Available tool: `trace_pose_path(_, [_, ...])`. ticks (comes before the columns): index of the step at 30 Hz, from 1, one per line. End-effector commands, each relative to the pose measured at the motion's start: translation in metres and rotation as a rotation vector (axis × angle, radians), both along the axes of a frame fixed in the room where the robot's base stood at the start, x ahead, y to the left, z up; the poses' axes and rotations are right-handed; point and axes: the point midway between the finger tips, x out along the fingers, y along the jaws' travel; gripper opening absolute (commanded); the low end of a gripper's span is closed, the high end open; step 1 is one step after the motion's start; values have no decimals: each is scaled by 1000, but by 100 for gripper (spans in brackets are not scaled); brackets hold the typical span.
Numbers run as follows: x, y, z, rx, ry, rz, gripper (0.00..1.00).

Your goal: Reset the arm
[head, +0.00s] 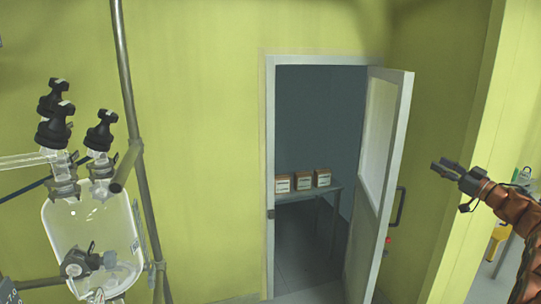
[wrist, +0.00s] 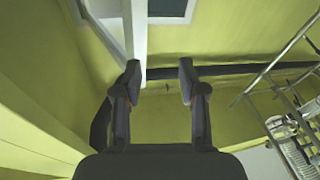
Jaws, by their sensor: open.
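My gripper (head: 449,172) is at the right side of the head view, at the end of my orange-brown arm. It points left toward the open door and holds nothing. In the wrist view my gripper (wrist: 158,80) shows two dark fingers spread apart with an empty gap between them. Nothing touches the fingers in either view. Most of my arm is cut off by the right edge of the head view.
A white door (head: 382,180) stands open beside a doorway. Beyond it, several boxes (head: 303,182) sit on a table (head: 333,193). A glass reactor (head: 92,235) with black valves hangs on a metal frame (head: 131,120) at left. A yellow-green wall corner (head: 482,150) is near my gripper.

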Motion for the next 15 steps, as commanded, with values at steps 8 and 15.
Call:
trace_pose_path(8, [33, 11, 72, 41, -41, -267, 41])
trace_pose_path(15, [38, 20, 99, 73, 13, -485, 41])
